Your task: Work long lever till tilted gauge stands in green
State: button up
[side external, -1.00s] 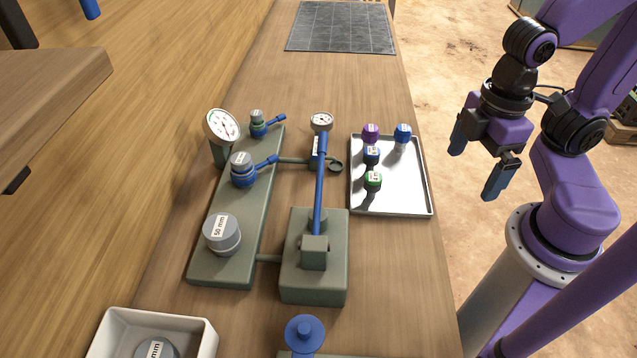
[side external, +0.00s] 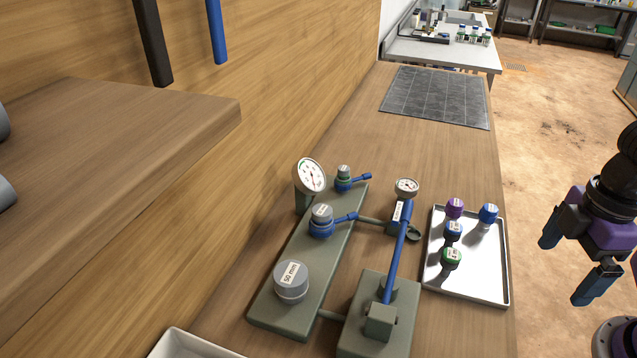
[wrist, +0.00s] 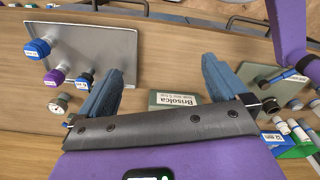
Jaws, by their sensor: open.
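The long lever (side external: 396,262) is a blue bar in the side view. It rises from a grey-green pump block (side external: 350,338) and leans toward a small round gauge (side external: 407,187). A larger white gauge (side external: 309,175) with a tilted face stands on a post at the back left of the manifold plate (side external: 275,318). Its dial has coloured marks, but I cannot read where the needle stands against the green. My gripper (side external: 567,264) is open and empty, right of the tray and well apart from the lever. Its open fingers also show in the wrist view (wrist: 160,78).
A metal tray (side external: 483,283) with several coloured caps lies between the lever and my gripper. Blue-handled valves (side external: 322,224) and a grey 50 mm cap (side external: 291,282) sit on the plate. A white bin (side external: 185,345) is at the front. The bench beyond is clear up to a dark mat (side external: 437,96).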

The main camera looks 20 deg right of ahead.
jog(key=c, duration=1.4)
jog(key=shift+w+a+r, duration=0.15)
jog(key=shift+w+a, duration=0.05)
jog(key=shift+w, duration=0.05)
jog(key=c, duration=0.4)
jog(key=w+a+r+m+t, duration=0.1)
jog(key=w+a+r, duration=0.2)
jog(key=w+r, duration=0.1)
jog(key=w+a+r+m, duration=0.1)
jog(key=w+a+r, duration=0.3)
jog(key=w, duration=0.3)
jog(key=w+a+r+m+t+y, duration=0.1)
jog(key=w+a+r, duration=0.2)
jog(key=w, duration=0.3)
jog(key=shift+a+r+t, duration=0.3)
jog(key=shift+a+r, duration=0.05)
jog(key=shift+r, duration=0.45)
grip_shut()
jog(key=shift+w+a+r+m, duration=0.2)
jog(key=shift+w+r+m, duration=0.2)
jog(key=shift+w+r, duration=0.1)
